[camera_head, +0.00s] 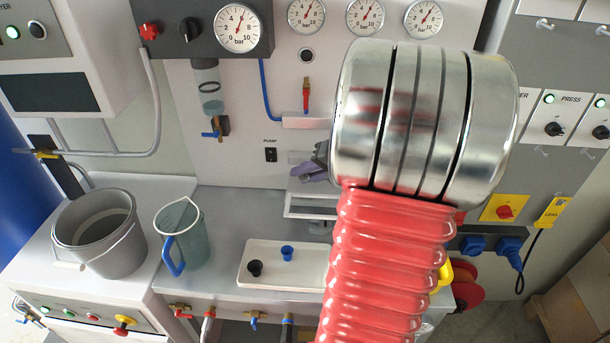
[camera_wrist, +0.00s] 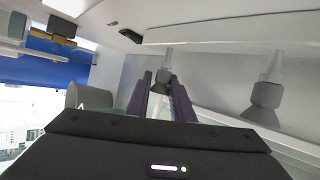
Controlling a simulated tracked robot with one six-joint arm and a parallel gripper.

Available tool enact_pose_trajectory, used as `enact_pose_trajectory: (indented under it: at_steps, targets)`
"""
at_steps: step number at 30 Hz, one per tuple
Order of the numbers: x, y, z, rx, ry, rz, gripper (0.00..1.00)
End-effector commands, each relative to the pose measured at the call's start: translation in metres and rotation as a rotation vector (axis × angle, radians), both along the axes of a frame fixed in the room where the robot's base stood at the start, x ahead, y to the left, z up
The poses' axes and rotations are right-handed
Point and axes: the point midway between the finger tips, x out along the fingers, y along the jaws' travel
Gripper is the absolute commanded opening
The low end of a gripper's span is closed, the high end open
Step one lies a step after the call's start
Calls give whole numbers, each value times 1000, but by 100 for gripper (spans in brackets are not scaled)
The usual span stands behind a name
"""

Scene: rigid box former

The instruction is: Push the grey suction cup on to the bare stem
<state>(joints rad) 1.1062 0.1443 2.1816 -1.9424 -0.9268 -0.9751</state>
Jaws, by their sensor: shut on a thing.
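My gripper (camera_wrist: 162,84) is shut on a grey suction cup (camera_wrist: 161,78), held between two purple fingers in the wrist view. A pale stem (camera_wrist: 168,58) shows directly beyond the held cup, in line with it. I cannot tell whether the cup touches the stem or sits on it. A second grey suction cup (camera_wrist: 264,98) sits on another pale stem (camera_wrist: 271,66) to the right, apart from my fingers. In the head view my purple gripper (camera_head: 316,168) shows small in front of the back panel; the cup and stems cannot be made out there.
A white tray (camera_head: 262,279) with a black cup (camera_head: 255,268) and a blue cup (camera_head: 287,254) lies on the bench. A jug (camera_head: 182,238) and a grey bucket (camera_head: 128,258) stand to its left. A large silver and red body hides the right middle of the head view.

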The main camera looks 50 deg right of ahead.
Motion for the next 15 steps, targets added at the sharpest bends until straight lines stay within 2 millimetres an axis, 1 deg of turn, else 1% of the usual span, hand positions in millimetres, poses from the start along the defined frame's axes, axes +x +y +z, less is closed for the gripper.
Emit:
enact_pose_trajectory:
  at_steps: [9,10,15]
  targets:
    - [1,-1,0,0,1,1,0]
    - [1,-1,0,0,1,1,23]
    - [1,-1,0,0,1,1,35]
